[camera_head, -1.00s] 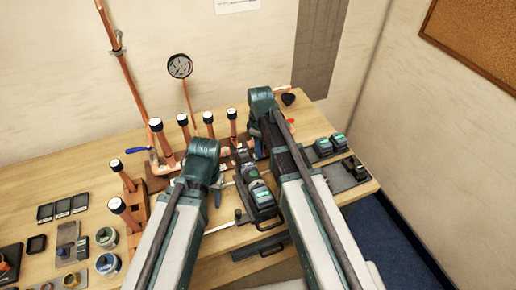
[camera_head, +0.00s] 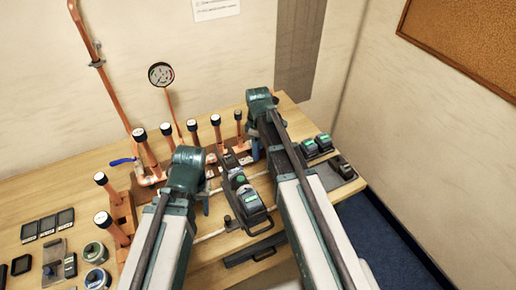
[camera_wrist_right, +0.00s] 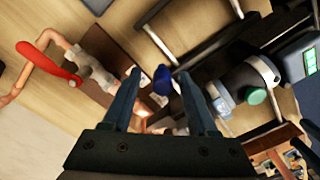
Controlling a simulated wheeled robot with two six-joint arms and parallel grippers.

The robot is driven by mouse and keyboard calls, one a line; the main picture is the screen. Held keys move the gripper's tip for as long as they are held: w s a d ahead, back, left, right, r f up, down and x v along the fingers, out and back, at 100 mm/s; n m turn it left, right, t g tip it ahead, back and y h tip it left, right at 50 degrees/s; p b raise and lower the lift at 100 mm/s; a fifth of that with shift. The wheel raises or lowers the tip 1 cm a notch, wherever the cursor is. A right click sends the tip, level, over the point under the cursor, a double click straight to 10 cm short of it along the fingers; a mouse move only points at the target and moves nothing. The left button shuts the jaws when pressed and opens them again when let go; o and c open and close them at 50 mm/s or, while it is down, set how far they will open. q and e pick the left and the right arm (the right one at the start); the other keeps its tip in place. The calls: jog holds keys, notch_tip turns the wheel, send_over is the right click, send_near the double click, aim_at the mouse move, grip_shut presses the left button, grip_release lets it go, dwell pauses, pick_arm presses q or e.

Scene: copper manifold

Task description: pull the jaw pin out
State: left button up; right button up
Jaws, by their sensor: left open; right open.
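A dark press tool (camera_head: 249,208) with a green button and a green display lies on the bench between my arms. In the right wrist view its body (camera_wrist_right: 245,78) is at the right, with the green button visible. A small blue knob (camera_wrist_right: 162,80) shows between and just beyond my right fingertips; I cannot tell whether it is the jaw pin. My right gripper (camera_wrist_right: 160,82) is open around its line of sight, not visibly touching it. In the head view my right gripper (camera_head: 256,150) hangs over the bench's rear. My left gripper (camera_head: 207,204) is open, left of the tool.
Copper pipe stubs (camera_head: 150,150) with dark caps stand left and behind. A gauge (camera_head: 160,75) rises at the back. A red lever (camera_wrist_right: 50,62) lies left in the wrist view. Green-lit battery packs (camera_head: 316,146) sit at the right. Phone-like black blocks (camera_head: 47,226) lie at the left.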

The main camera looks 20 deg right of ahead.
jog(key=shift+r, duration=0.1)
notch_tip(320, 180, up, 14)
jog(key=p, duration=1.3)
jog(key=shift+f+p, duration=0.2)
jog(key=shift+p, duration=0.2)
jog(key=shift+s, duration=0.1)
